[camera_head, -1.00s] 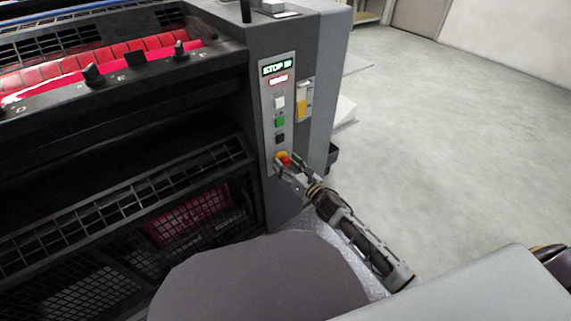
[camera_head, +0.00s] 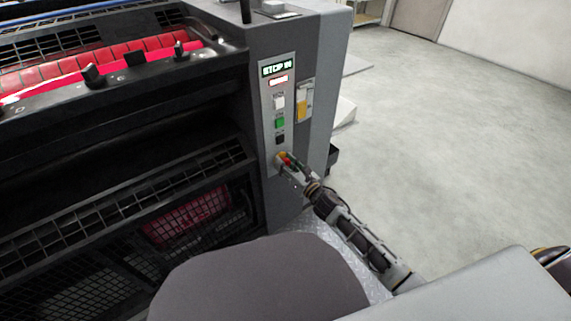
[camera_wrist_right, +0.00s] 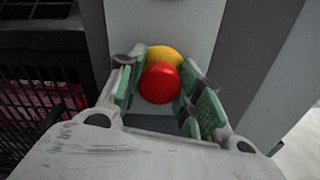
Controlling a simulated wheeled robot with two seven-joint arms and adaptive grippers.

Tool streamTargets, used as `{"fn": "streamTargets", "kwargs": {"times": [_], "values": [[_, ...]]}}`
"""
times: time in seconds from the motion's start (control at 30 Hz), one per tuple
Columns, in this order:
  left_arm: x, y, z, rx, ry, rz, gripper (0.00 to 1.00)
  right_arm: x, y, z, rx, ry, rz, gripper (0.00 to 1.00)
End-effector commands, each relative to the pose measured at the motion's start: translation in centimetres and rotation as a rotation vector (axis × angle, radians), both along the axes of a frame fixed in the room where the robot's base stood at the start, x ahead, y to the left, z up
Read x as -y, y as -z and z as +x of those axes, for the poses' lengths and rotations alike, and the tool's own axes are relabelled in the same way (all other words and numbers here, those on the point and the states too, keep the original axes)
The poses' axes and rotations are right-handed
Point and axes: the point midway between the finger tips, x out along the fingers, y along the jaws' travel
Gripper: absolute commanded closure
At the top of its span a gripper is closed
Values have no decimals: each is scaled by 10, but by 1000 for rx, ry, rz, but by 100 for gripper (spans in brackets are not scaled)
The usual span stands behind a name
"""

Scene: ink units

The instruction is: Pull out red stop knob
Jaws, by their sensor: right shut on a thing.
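The red stop knob (camera_head: 286,160) sits on a yellow base at the lower end of the control panel (camera_head: 267,112) on the grey machine. In the right wrist view the round red knob (camera_wrist_right: 160,83) lies between my green-padded fingers, with the yellow base (camera_wrist_right: 166,55) behind it. My right gripper (camera_head: 289,166) is shut on the knob, one finger on each side. It also shows in the wrist view (camera_wrist_right: 163,88). The contact itself is partly hidden in the head view. My left gripper is not in view.
Above the knob are a black, a green (camera_head: 280,123) and a white button (camera_head: 279,102), and a lit display (camera_head: 278,70) that seems to read "STOP IN". A yellow-and-white part (camera_head: 304,100) is on the machine's side. Open floor (camera_head: 440,140) lies to the right.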

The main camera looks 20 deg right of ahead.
Motion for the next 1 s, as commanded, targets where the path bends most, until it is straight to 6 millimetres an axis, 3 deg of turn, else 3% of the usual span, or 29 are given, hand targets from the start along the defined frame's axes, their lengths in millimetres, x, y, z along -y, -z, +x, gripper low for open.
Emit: {"fn": "streamTargets", "kwargs": {"times": [0.37, 0.9, 0.93, 1.0], "values": [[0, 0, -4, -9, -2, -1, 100, 2, 1, -6, -2, 1, 1, 100], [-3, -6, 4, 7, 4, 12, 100, 6, 1, -18, -1, -1, 1, 100], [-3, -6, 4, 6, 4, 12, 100, 6, 1, -18, -1, -1, 1, 61], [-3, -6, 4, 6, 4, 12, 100, 6, 1, -18, -1, -1, 0, 52]]}}
